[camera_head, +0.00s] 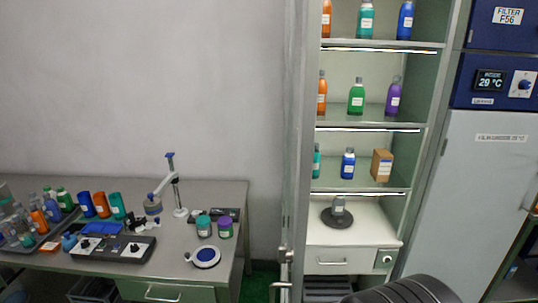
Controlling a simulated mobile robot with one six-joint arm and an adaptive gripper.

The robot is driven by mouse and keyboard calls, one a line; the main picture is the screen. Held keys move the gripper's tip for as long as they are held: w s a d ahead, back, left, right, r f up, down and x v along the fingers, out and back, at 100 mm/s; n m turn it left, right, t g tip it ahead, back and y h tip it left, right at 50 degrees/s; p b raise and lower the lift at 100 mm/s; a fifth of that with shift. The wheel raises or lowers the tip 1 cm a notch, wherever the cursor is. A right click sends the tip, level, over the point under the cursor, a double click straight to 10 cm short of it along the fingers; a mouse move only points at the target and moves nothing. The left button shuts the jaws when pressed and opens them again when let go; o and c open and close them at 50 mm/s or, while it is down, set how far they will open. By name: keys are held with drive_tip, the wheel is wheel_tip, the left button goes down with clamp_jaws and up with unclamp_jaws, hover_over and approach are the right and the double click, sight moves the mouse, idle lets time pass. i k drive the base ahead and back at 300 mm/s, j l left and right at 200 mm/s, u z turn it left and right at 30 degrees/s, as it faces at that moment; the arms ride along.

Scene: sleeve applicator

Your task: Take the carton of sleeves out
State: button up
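A small brown carton (381,165) with a white label stands upright on a shelf (334,185) of the tall open cabinet. It is at the right end of that shelf, near the cabinet's right wall. I cannot see whether this is the carton of sleeves, as its label is too small to read, but it is the only carton in view. Its inside is hidden.
A blue bottle (348,163) and a teal bottle (316,160) stand left of the carton. More bottles fill the shelves above. The cabinet door (298,130) stands open at the left. A bench (120,276) with bottles and instruments is farther left.

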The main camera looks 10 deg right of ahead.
sight(382, 159)
drive_tip(key=i+j+z, duration=0.1)
drive_tip(key=z, duration=0.2)
drive_tip(key=j+z, duration=0.25)
drive_tip(key=l, duration=0.75)
drive_tip(key=i+l+u, duration=0.2)
drive_tip(key=i+l, duration=0.2)
drive_tip(key=l, duration=0.25)
drive_tip(key=i+l+u, duration=0.1)
drive_tip(key=l, duration=0.25)
drive_tip(key=i+l, duration=0.25)
drive_tip(key=l, duration=0.15)
drive_tip(key=i+l+u, duration=0.15)
drive_tip(key=l, duration=0.2)
drive_tip(key=i+l, duration=0.1)
drive_tip(key=i, duration=0.5)
drive_tip(key=j+u, duration=0.05)
